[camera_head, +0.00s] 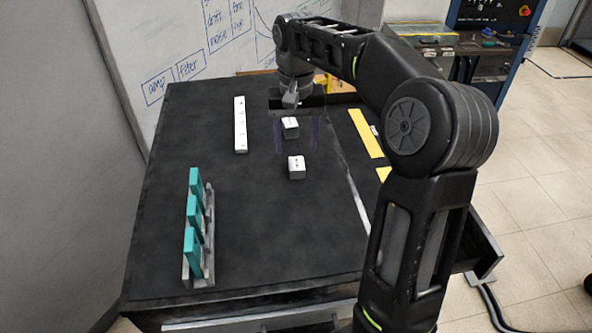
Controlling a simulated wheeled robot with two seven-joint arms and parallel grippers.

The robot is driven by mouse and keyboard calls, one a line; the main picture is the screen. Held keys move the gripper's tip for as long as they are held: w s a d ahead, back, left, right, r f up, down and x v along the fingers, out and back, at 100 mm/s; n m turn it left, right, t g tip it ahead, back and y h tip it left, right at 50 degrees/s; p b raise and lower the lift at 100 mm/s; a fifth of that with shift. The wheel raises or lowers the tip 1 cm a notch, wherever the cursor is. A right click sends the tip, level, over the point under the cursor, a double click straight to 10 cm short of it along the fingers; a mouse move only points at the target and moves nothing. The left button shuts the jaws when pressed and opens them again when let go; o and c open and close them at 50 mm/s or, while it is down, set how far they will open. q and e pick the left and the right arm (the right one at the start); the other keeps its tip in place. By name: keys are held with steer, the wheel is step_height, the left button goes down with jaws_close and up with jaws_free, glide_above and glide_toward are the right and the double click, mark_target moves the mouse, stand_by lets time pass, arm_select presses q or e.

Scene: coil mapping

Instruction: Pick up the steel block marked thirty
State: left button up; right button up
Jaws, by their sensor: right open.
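Two small pale steel blocks stand on the black tabletop (255,240). The farther block (290,124) and the nearer block (296,172) both have dark marks on top, too small to read, so I cannot tell which is marked thirty. My right gripper (296,138) points down over the far part of the table. Its dark fingers are apart, one on each side of the farther block, and do not seem to touch it. The nearer block stands clear of the fingers, closer to me. My left gripper is out of view.
A white strip with dark marks (240,125) lies left of the blocks. A grey rack (208,240) holds teal plates (192,255) upright at the front left. Yellow strips (366,134) lie on the right. The table between rack and blocks is clear.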

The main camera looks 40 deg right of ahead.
mark_target(297, 163)
steer(key=shift+f, duration=0.3)
steer(key=shift+f, duration=0.15)
step_height(297, 163, down, 5)
steer(key=shift+r+p, duration=0.1)
steer(key=shift+p, duration=0.7)
jaws_close()
stand_by(0.4)
